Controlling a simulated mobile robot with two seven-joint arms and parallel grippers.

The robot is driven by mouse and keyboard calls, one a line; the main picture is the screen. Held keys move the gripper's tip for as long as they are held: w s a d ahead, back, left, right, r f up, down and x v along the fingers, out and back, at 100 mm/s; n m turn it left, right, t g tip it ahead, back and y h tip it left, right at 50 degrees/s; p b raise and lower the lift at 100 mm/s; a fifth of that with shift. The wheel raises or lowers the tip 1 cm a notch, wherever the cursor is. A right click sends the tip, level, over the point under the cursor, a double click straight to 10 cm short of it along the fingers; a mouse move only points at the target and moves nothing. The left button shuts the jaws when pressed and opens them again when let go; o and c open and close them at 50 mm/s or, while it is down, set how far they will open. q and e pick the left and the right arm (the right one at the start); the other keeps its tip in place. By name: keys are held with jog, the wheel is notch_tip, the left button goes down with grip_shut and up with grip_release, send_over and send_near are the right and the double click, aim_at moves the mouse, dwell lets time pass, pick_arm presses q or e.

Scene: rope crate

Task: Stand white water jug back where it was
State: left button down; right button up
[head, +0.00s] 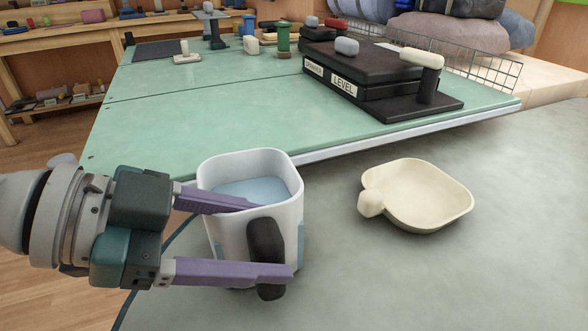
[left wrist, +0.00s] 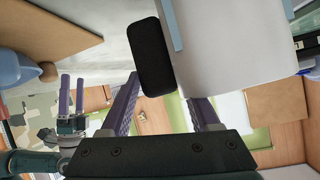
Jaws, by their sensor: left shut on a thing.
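The white water jug (head: 225,240) is an open-topped, rounded-square jug with light blue water (head: 255,190) inside and a black handle (head: 265,245). It looks about upright at the near edge of the grey table. Whether its base touches the table is hard to tell. My left gripper (head: 260,238) reaches in from the left, shut on the jug at its handle, with one purple finger on either side. In the left wrist view the jug (left wrist: 235,45) and handle (left wrist: 152,60) fill the upper part. My right gripper (left wrist: 72,95) shows small there, its fingers apart and empty.
A cream shallow dish (head: 425,195) with a knobbed handle lies on the grey table (head: 490,270), right of the jug. The grey table's right side is clear.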

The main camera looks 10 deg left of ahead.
pick_arm(q)
jog(key=shift+c, duration=1.2)
grip_release()
jog(key=shift+w, duration=0.1)
jog(key=shift+o, duration=1)
jog(key=shift+f, duration=0.2)
jog(key=v, duration=1)
